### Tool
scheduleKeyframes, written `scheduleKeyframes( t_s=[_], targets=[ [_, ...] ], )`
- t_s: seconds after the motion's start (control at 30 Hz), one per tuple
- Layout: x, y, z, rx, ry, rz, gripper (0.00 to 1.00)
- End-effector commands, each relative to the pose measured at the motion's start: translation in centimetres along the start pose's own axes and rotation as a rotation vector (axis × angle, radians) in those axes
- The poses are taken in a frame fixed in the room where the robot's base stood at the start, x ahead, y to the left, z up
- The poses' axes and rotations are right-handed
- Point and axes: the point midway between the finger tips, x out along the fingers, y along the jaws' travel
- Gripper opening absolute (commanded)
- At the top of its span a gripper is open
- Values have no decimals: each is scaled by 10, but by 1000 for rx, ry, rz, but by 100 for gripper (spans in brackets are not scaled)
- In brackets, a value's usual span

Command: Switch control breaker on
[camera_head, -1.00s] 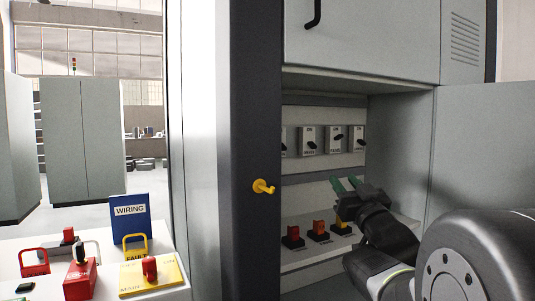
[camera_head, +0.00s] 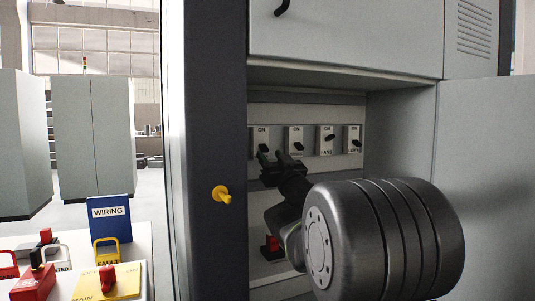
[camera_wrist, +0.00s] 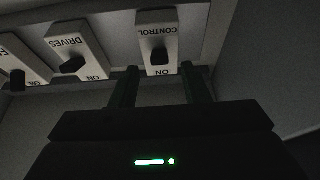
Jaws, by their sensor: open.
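The control breaker is a white plate lettered CONTROL and ON, with a black lever. In the wrist view the plate (camera_wrist: 157,30) appears upside down, its lever (camera_wrist: 159,56) sticking out toward me. I cannot tell its switch position. In the head view it is the leftmost breaker (camera_head: 256,136), partly hidden by my gripper. My gripper (camera_wrist: 159,69) is open and empty, its two fingers on either side of the lever's line and apparently just short of it. In the head view my gripper (camera_head: 272,156) is in front of the breaker row.
The drives breaker (camera_wrist: 76,45) is beside it, with the fans breaker (camera_head: 326,139) and another beyond. A red switch (camera_head: 271,244) is below, partly behind my arm. The cabinet's dark post (camera_head: 207,90) bears a yellow knob (camera_head: 221,194). A table with locks and tags stands left.

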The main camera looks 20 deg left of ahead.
Motion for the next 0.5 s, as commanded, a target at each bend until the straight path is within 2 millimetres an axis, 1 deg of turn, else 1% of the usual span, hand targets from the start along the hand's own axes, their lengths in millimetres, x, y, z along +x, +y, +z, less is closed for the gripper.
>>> scheduleKeyframes(
  t_s=[0.03, 0.2, 0.33, 0.5],
  targets=[
    [8, 0, 1, 1, 0, -1, 42],
    [23, 0, 0, 1, 0, 0, 42],
    [27, 0, 0, 0, 0, 1, 42],
    [28, 0, 0, 0, 0, 1, 42]
  ],
)
